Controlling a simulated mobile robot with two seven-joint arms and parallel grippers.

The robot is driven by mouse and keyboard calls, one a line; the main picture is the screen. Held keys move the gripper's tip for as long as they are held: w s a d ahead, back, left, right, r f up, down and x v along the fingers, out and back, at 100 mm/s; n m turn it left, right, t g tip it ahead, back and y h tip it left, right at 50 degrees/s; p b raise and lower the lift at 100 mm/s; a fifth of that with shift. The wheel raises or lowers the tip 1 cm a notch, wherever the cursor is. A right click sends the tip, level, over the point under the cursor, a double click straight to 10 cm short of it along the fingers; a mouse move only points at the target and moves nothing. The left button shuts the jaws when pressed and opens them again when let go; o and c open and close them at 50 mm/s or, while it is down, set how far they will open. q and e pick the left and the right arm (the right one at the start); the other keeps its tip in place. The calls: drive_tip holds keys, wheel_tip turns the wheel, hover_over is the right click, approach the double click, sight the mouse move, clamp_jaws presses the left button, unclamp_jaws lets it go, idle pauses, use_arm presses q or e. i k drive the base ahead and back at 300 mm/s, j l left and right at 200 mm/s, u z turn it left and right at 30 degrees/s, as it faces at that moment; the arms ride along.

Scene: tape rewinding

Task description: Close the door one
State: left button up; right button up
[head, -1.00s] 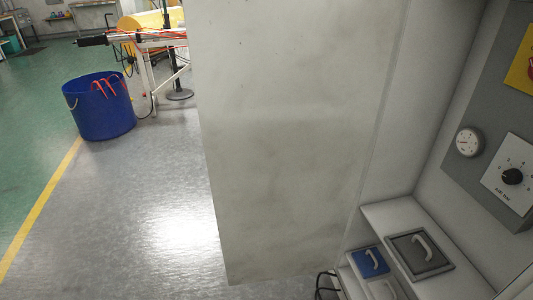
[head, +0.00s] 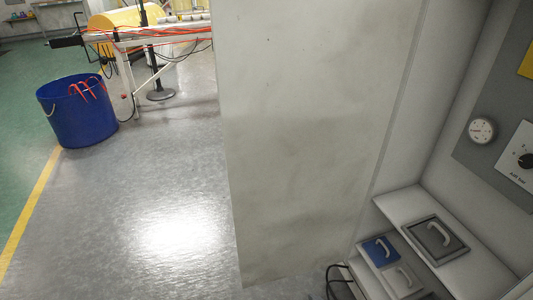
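A large, off-white door panel (head: 305,140) stands upright in the middle of the head view. It stands out from the light grey cabinet, whose inside shows at the right, so the door is open. Its right edge meets the cabinet wall. Whether this is door one cannot be told, as no label shows on it. Neither of my grippers is in view.
The floor (head: 150,200) between is clear.

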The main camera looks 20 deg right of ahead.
sight(308, 90)
drive_tip(key=i+j+u, duration=0.2)
drive_tip(key=j+u, duration=0.2)
drive_tip(key=i+j+u, duration=0.25)
drive_tip(key=u, duration=0.15)
drive_tip(key=i+j, duration=0.35)
drive_tip(key=i, duration=0.15)
drive_tip(key=i+j, duration=0.3)
drive_tip(key=i, duration=0.25)
drive_tip(key=i+z, duration=0.25)
drive_tip(key=z, duration=0.15)
drive_tip(key=i+z, duration=0.2)
drive_tip(key=z, duration=0.2)
drive_tip(key=i+j+z, duration=0.15)
drive_tip(key=z, duration=0.25)
drive_tip(key=i+z, duration=0.2)
drive_tip(key=z, duration=0.25)
drive_tip(key=i+j+z, duration=0.1)
drive_tip(key=z, duration=0.35)
drive_tip(key=i+j+z, duration=0.15)
drive_tip(key=z, duration=0.3)
drive_tip(key=i+z, duration=0.15)
drive_tip(key=z, duration=0.3)
drive_tip(key=i+j+z, duration=0.15)
drive_tip(key=z, duration=0.3)
drive_tip(key=i+j+z, duration=0.15)
drive_tip(key=z, duration=0.3)
drive_tip(key=i+j+z, duration=0.1)
drive_tip(key=z, duration=0.35)
drive_tip(key=j+z, duration=0.2)
drive_tip(key=z, duration=0.35)
